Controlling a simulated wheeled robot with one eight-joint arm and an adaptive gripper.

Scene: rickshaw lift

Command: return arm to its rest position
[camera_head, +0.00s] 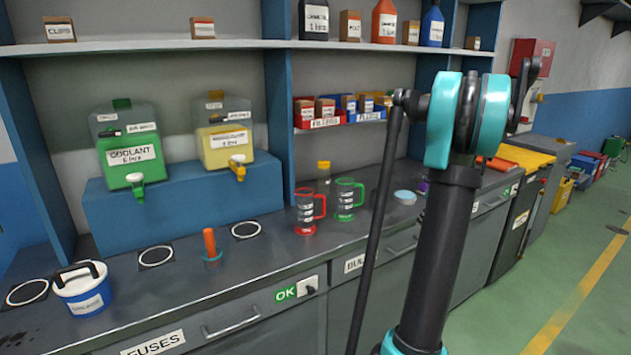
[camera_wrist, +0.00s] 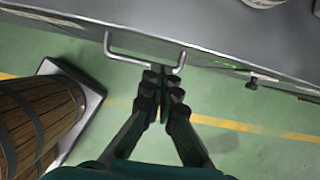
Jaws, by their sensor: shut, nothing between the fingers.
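My gripper (camera_wrist: 163,90) shows in the wrist view with its fingers together and nothing between them. It points down over the green floor, close to a metal drawer handle (camera_wrist: 143,58) on the workbench front. I cannot tell whether it touches the handle. In the head view my arm rises at the right of centre, bent at a teal joint, in front of the workbench; the gripper itself is not visible there.
The workbench (camera_head: 255,276) carries a white-and-blue bucket (camera_head: 82,292), a red-handled jug (camera_head: 307,211), a green-handled jug (camera_head: 346,200) and two dispensers on a blue stand (camera_head: 182,207). A wooden barrel (camera_wrist: 38,122) stands left in the wrist view. Green floor (camera_head: 550,290) is open at right.

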